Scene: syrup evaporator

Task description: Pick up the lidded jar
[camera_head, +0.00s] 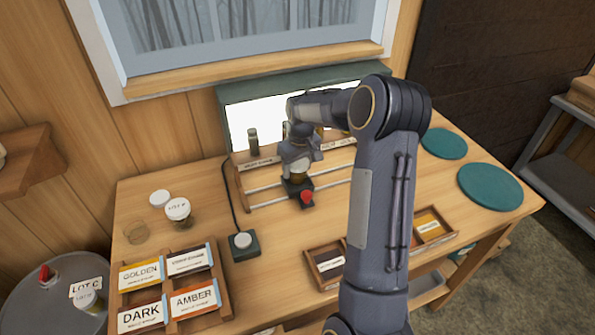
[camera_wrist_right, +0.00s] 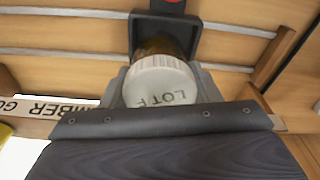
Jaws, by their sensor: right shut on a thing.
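My right gripper (camera_head: 298,158) is over the back of the table, in front of the lit box. It is shut on a jar (camera_head: 299,173), which is mostly hidden by the gripper in the head view. In the right wrist view the jar's white lid (camera_wrist_right: 160,82), marked LOT with a letter like F, sits between the two fingers. Its amber body shows beyond the lid, over a small black holder (camera_wrist_right: 178,28). I cannot tell whether the jar touches the holder. My left gripper is not in view.
Another white-lidded jar (camera_head: 178,212) stands on the left of the table. Teal discs (camera_head: 489,187) lie at the right. A drum (camera_head: 45,305) stands lower left.

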